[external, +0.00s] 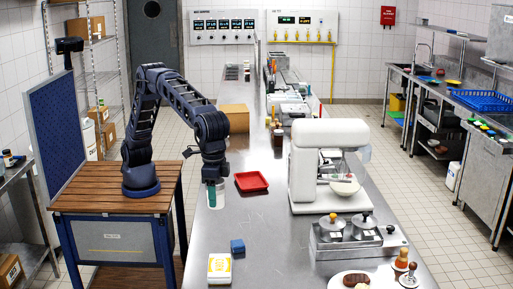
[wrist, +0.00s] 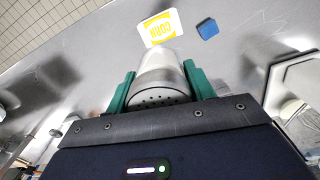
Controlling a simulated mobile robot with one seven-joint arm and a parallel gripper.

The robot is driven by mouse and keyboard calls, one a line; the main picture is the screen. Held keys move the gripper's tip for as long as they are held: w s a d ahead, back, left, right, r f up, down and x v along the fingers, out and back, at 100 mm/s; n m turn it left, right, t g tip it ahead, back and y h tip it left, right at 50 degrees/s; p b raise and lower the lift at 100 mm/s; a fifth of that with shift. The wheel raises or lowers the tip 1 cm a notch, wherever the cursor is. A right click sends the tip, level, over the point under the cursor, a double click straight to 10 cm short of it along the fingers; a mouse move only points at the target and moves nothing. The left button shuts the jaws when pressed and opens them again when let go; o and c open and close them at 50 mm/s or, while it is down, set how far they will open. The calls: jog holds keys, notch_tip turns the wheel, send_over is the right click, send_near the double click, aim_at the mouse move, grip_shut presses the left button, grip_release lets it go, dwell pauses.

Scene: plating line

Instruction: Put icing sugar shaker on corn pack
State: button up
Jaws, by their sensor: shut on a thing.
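The icing sugar shaker (wrist: 160,72) is a pale cylinder with a perforated grey end facing the wrist camera. My gripper (wrist: 158,88) is shut on it, with one green finger on each side. In the external view my gripper (external: 211,193) points down over the left part of the steel counter, and the shaker (external: 219,190) shows beside the green finger, partly hidden. I cannot tell whether its bottom touches the counter. The corn pack (external: 219,268), white with yellow lettering, lies flat near the counter's front left edge. It also shows beyond the shaker in the wrist view (wrist: 160,27), apart from it.
A blue block (external: 237,246) lies just behind the corn pack, to its right. A red tray (external: 251,181) lies right of my gripper. A white mixer (external: 320,165) and a steel unit with lidded pots (external: 350,243) stand further right. The counter between gripper and pack is clear.

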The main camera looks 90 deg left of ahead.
send_over(219, 265)
notch_tip(219, 265, down, 22)
jog(key=shift+a+f, duration=0.1)
jog(key=shift+f, duration=0.1)
dwell(0.5)
jog(key=o, duration=1)
jog(key=shift+f, duration=0.1)
jog(key=shift+o, duration=0.2)
